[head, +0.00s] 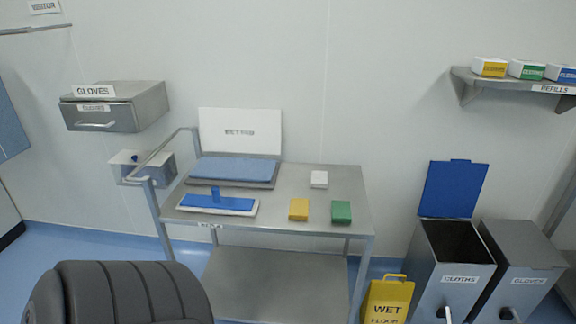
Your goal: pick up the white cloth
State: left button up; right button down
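The white cloth (319,179) is a small folded block lying on the upper shelf of a steel cart (275,205), towards its back right. A yellow cloth (299,209) and a green cloth (341,212) lie in front of it, both apart from it. Nothing covers the white cloth. Neither of my grippers shows in the head view.
A blue mop head (217,204) and a tray with blue pads (233,170) fill the cart's left side. A dark padded shape (118,293) is at the front left. A yellow wet floor sign (387,300) and an open cloths bin (450,270) stand right of the cart.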

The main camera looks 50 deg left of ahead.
aim_at(319, 179)
jog(key=u, duration=1.4)
